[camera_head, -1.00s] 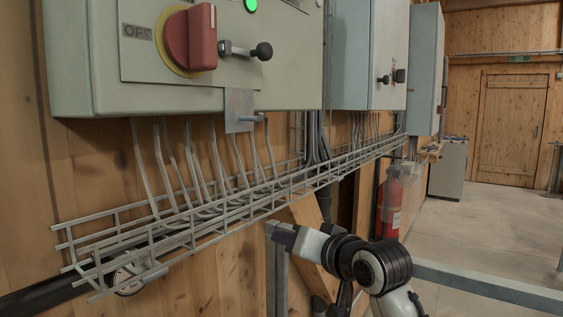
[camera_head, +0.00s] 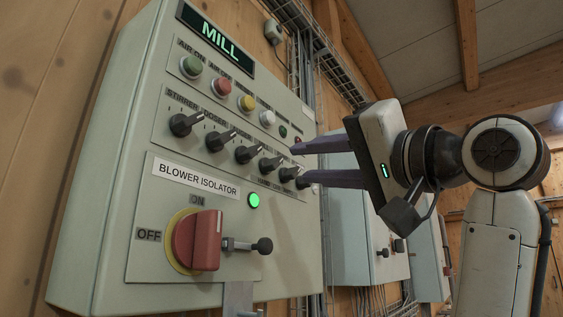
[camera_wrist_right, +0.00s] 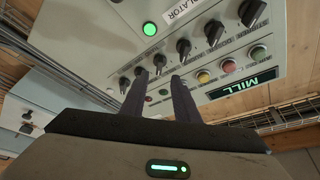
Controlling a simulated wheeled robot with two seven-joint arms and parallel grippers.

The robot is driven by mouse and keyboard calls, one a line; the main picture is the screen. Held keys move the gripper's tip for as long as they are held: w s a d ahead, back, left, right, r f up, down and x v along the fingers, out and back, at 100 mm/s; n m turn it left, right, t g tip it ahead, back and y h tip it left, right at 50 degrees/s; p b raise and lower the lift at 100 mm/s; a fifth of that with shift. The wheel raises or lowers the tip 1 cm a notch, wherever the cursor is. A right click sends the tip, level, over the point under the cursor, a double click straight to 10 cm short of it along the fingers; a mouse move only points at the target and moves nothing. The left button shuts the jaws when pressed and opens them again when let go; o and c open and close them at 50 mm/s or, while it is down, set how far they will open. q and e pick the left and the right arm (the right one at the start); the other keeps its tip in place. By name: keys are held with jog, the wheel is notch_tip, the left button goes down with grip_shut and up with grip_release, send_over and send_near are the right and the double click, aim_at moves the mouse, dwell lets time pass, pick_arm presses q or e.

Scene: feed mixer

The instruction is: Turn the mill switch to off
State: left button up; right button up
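The grey control cabinet (camera_head: 95,215) carries a lit MILL sign (camera_head: 218,40) at its top. A row of black rotary switches (camera_head: 216,140) crosses its front under small labels. STIRRER is readable at the left end; I cannot read which switch is labelled for the mill. My right gripper (camera_head: 297,165) is open, its two dark fingers reaching toward the right end of this row. The right wrist view shows the open fingers (camera_wrist_right: 160,77) apart, pointing at the row, with a black switch (camera_wrist_right: 160,62) between them in the picture. Contact is unclear. My left gripper is not in view.
A red isolator handle (camera_head: 198,240) and a black-knobbed lever (camera_head: 264,245) protrude below the row. A green lamp (camera_head: 254,200) is lit. Coloured buttons (camera_head: 246,103) sit above the switches. Another grey cabinet (camera_head: 345,235) stands behind my right gripper.

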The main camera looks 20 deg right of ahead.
aim_at(278, 164)
jog(key=p+x, duration=0.2)
jog(key=x, duration=0.5)
jog(key=shift+w, duration=0.1)
jog(key=shift+w+a+r, duration=0.1)
jog(key=shift+w+a, duration=0.1)
jog(key=shift+w, duration=0.2)
jog(key=shift+c, duration=0.3)
grip_shut()
